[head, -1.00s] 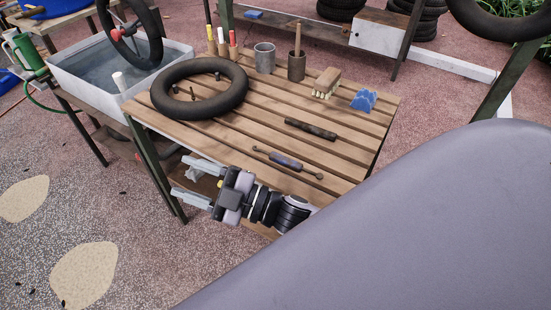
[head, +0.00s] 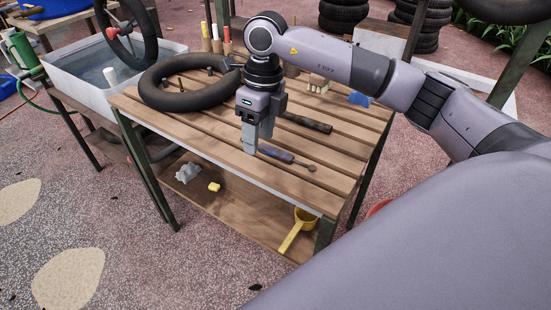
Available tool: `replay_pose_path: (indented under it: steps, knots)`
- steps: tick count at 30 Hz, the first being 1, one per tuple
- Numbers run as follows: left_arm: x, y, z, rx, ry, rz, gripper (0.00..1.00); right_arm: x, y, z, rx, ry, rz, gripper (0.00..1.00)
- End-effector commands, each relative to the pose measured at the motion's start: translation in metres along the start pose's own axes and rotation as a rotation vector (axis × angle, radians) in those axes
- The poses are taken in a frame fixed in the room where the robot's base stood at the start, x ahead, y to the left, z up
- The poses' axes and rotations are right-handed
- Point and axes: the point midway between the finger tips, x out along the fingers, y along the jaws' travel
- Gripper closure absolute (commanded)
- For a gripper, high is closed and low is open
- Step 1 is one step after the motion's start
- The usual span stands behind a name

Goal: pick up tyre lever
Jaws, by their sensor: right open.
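The tyre lever (head: 279,155), a slim metal bar with a blue-grey grip and a rounded right end, appears to be the tool lying across the slats near the front of the wooden table (head: 190,123). My right gripper (head: 257,143) points down at the lever's left part. Its fingers hide the lever's left end. The jaws are open; I cannot tell whether the fingertips touch the table or straddle the lever. My left gripper is out of view.
A dark bar-shaped tool (head: 307,123) lies just behind the lever. A black tyre (head: 190,99) lies at the table's back left. A brush (head: 318,84) and blue piece (head: 359,98) are at back right. A yellow scoop (head: 297,232) is on the lower shelf.

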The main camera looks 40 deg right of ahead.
Motion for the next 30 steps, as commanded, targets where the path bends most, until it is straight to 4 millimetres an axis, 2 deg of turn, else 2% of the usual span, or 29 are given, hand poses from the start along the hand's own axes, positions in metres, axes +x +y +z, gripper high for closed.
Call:
replay_pose_path:
  steps: [1,5,11,21,29,30]
  knots:
    - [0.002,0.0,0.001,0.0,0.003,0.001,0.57,-0.006,-0.013,-0.003,0.018,0.01,-0.051,0.47]
    - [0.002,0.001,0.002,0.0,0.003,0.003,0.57,-0.014,-0.029,-0.008,0.046,0.032,-0.121,0.47]
    - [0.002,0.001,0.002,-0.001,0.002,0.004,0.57,0.004,-0.036,-0.012,0.05,0.039,-0.131,0.47]
    - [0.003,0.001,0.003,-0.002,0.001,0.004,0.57,0.048,-0.047,-0.018,0.048,0.037,-0.128,0.47]
    - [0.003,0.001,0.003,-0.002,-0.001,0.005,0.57,0.052,-0.047,-0.017,0.048,0.034,-0.128,0.47]
    - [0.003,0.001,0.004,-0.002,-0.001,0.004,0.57,0.052,-0.047,-0.017,0.048,0.034,-0.128,0.5]
